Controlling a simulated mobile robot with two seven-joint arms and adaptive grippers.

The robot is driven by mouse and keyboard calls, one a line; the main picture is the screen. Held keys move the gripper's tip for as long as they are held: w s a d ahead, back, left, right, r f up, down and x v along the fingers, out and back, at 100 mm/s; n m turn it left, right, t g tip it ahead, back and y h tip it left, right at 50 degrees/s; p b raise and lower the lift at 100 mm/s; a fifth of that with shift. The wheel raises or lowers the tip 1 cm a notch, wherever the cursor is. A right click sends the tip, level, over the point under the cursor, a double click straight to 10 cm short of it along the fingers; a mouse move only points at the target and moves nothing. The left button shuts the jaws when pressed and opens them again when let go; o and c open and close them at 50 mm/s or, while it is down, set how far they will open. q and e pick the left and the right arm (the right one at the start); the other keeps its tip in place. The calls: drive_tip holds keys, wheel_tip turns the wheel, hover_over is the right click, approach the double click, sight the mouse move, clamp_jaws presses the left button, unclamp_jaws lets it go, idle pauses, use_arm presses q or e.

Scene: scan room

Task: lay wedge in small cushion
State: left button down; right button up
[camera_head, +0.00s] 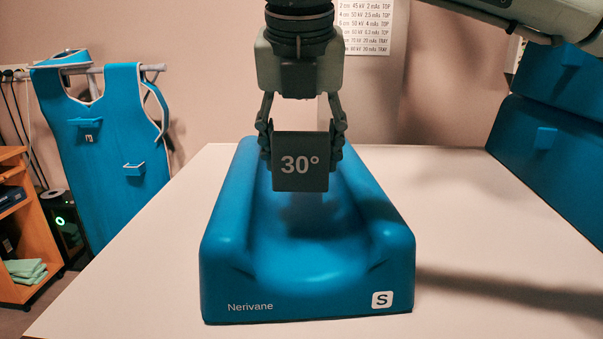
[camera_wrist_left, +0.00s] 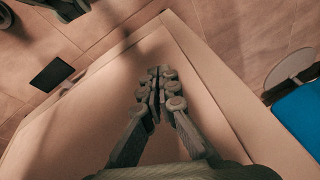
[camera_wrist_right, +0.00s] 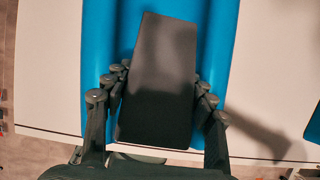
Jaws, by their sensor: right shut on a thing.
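The wedge (camera_head: 301,161) is a dark grey block marked "30°". My right gripper (camera_head: 301,135) is shut on it and holds it above the trough of the small cushion. In the right wrist view the wedge (camera_wrist_right: 160,80) sits between the fingers of the right gripper (camera_wrist_right: 160,95). The small cushion (camera_head: 308,290) is blue, marked "Nerivane" and "S", and lies on the pale table with a long hollow along its middle. The cushion (camera_wrist_right: 217,50) also shows under the wedge in the right wrist view. My left gripper (camera_wrist_left: 160,80) shows only in the left wrist view, its fingers together and empty.
Large blue padded blocks (camera_head: 550,150) stand at the table's right edge. A blue apron (camera_head: 105,140) hangs on a rail at the left, near a wooden shelf (camera_head: 40,240). The pale table (camera_head: 470,200) is clear on both sides of the cushion.

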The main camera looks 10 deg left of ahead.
wheel_tip(320, 180, down, 3)
drive_tip(key=shift+f, duration=0.15)
use_arm(q)
drive_tip(key=shift+f, duration=0.6)
use_arm(e)
drive_tip(key=shift+f, duration=0.3)
drive_tip(key=shift+f, duration=0.1)
drive_tip(key=shift+f, duration=0.15)
drive_tip(key=shift+f+b, duration=0.15)
drive_tip(key=shift+b, duration=0.25)
drive_tip(key=shift+f, duration=0.2)
drive_tip(key=o, duration=1.2)
drive_tip(key=shift+c, duration=0.2)
use_arm(q)
wheel_tip(320, 180, up, 4)
drive_tip(key=shift+a+r, duration=0.1)
use_arm(e)
drive_tip(key=shift+r, duration=0.1)
